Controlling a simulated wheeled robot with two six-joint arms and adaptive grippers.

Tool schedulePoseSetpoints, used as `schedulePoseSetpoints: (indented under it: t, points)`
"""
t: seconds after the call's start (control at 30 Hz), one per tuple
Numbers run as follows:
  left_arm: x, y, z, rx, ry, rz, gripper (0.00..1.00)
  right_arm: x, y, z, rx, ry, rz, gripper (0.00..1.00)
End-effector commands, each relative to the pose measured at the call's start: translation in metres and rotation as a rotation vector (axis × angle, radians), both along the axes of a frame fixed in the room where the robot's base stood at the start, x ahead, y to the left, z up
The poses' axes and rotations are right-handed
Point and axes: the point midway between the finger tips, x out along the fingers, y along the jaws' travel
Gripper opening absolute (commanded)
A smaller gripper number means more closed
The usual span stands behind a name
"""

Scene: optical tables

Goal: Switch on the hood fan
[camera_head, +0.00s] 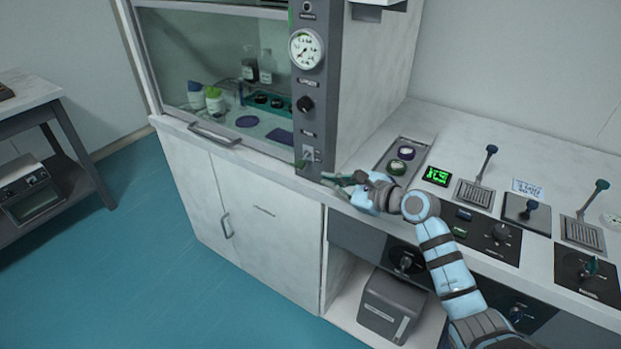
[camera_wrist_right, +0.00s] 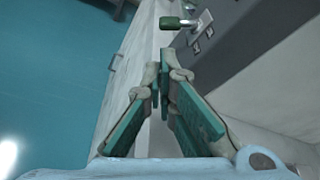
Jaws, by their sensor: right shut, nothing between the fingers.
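The fume hood (camera_head: 215,70) stands at the left of the bench. Its dark front panel (camera_head: 318,100) carries a round gauge (camera_head: 306,49), a black knob (camera_head: 305,104) and, near the bottom, a switch plate with a green-tipped lever (camera_head: 301,164). In the right wrist view the green lever (camera_wrist_right: 178,23) sticks out from its plate (camera_wrist_right: 203,24), ahead of the fingertips. My right gripper (camera_head: 333,180) is just right of and below the lever; a gap separates them in the wrist view. The gripper (camera_wrist_right: 168,78) is shut and empty. My left gripper is out of view.
Bottles and a tray stand behind the hood glass. The right bench (camera_head: 470,130) carries purple and green buttons (camera_head: 402,160), a green display (camera_head: 437,176) and several levers. A grey box (camera_head: 392,304) sits below.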

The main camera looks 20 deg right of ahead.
Motion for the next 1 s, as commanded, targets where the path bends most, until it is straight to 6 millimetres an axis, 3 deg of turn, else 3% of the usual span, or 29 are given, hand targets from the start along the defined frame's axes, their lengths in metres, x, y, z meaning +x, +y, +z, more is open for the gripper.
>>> schedulePoseSetpoints:
  t: [0.2,0.4,1.0]
  points:
    - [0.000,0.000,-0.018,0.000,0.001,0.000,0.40,0.036,0.021,-0.015,0.004,0.000,-0.001,0.00]
    - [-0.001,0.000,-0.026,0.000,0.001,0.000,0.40,0.058,0.033,-0.022,0.000,0.000,0.000,0.00]
    - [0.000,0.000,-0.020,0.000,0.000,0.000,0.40,0.061,0.036,-0.020,0.013,0.013,-0.001,0.00]
